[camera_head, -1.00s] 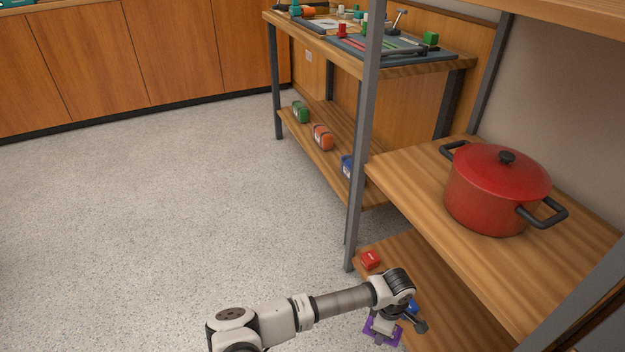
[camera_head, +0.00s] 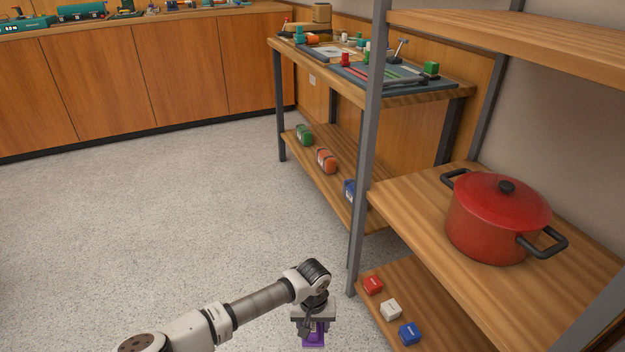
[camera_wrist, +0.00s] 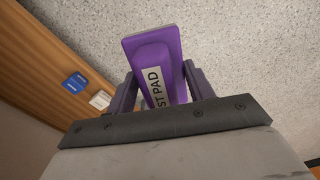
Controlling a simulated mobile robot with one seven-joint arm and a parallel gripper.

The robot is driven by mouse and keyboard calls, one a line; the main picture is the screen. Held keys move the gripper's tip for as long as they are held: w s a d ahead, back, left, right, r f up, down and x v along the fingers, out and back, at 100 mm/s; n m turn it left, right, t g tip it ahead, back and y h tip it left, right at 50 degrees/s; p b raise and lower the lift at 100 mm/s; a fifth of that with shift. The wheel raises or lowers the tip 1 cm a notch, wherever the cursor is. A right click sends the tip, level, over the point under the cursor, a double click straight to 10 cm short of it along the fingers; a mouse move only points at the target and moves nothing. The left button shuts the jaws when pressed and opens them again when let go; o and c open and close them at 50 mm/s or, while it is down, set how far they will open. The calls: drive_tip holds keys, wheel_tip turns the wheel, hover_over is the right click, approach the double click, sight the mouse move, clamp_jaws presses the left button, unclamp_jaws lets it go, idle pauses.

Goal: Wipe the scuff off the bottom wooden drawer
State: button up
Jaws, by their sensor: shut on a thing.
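My gripper (camera_head: 314,325) is shut on a purple pad (camera_wrist: 155,60), whose label partly reads "ST PAD" in the wrist view. The pad hangs over the speckled floor, left of the shelf rack, clear of the shelf boards. In the head view, its purple lower end (camera_head: 313,338) shows below my wrist. No wooden drawer and no scuff can be made out in either view.
A red box (camera_head: 372,285), a white box (camera_head: 391,309) and a blue box (camera_head: 408,333) sit on the low shelf. A red pot (camera_head: 497,220) stands on the shelf above. A grey rack post (camera_head: 366,170) rises beside a workbench (camera_head: 400,97). The floor (camera_head: 180,220) at left is clear.

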sight(313, 325)
drive_tip(key=r+p, duration=0.3)
drive_tip(key=p, duration=0.2)
drive_tip(key=s+r+p, duration=0.1)
drive_tip(key=r+p, duration=0.2)
drive_tip(key=p, duration=0.3)
drive_tip(key=shift+s+r, duration=0.15)
drive_tip(key=shift+r, duration=0.1)
drive_tip(key=p, duration=0.1)
drive_tip(key=r+p, duration=0.1)
drive_tip(key=p, duration=0.1)
drive_tip(key=shift+s+r+p, duration=0.1)
drive_tip(key=shift+s+p, duration=0.2)
drive_tip(key=shift+s, duration=0.1)
